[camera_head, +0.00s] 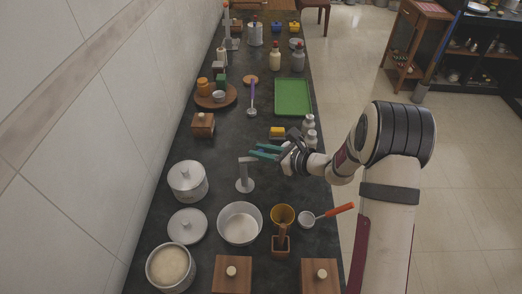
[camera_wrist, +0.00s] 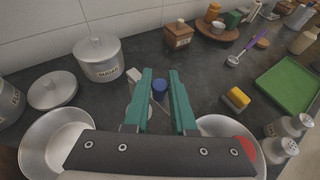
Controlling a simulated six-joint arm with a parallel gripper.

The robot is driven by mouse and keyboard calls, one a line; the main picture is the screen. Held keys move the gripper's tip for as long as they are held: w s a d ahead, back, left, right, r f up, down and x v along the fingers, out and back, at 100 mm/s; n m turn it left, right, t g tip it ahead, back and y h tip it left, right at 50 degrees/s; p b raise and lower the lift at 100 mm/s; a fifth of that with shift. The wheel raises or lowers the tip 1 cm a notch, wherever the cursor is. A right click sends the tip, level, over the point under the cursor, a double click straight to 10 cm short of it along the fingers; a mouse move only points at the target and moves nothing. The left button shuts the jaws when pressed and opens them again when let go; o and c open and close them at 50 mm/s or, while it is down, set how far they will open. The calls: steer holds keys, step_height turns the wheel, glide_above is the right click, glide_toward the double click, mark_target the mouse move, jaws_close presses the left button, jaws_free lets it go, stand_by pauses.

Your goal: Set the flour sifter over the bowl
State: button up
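A small round pale cup with an orange handle (camera_head: 307,219), which I take to be the flour sifter, lies on the dark counter. Its handle points right and slightly up; its mesh is too small to make out. The wide metal bowl (camera_head: 239,239) stands left of it with a yellowish cup between them. The bowl also shows at lower left in the wrist view (camera_wrist: 50,150). My gripper (camera_head: 253,151) is open over the counter, beyond the bowl and sifter. Its teal fingers (camera_wrist: 161,76) are apart, with nothing held between them.
A grey upright stand (camera_head: 245,177) stands just below my fingers. Shakers (camera_head: 310,138) stand near the right edge.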

jaws_close()
stand_by(1.0)
steer(key=shift+s+m+t, duration=0.15)
steer(key=shift+m+t, duration=0.15)
steer(key=shift+s+a+m+t+h, duration=0.1)
steer(key=shift+s+m+t+h, duration=0.55)
steer(key=shift+m+h, duration=0.5)
steer(key=shift+s+a+m+t+h, duration=0.1)
steer(key=shift+s+m+t+h, duration=0.2)
steer(key=shift+m+t+h, duration=0.75)
steer(key=shift+s+a+m+t+h, duration=0.1)
steer(key=shift+s+m+t+h, duration=0.45)
steer(key=shift+m+h, duration=0.7)
steer(key=shift+h, duration=0.25)
steer(key=o, duration=0.7)
jaws_free()
steer(key=shift+c, duration=0.2)
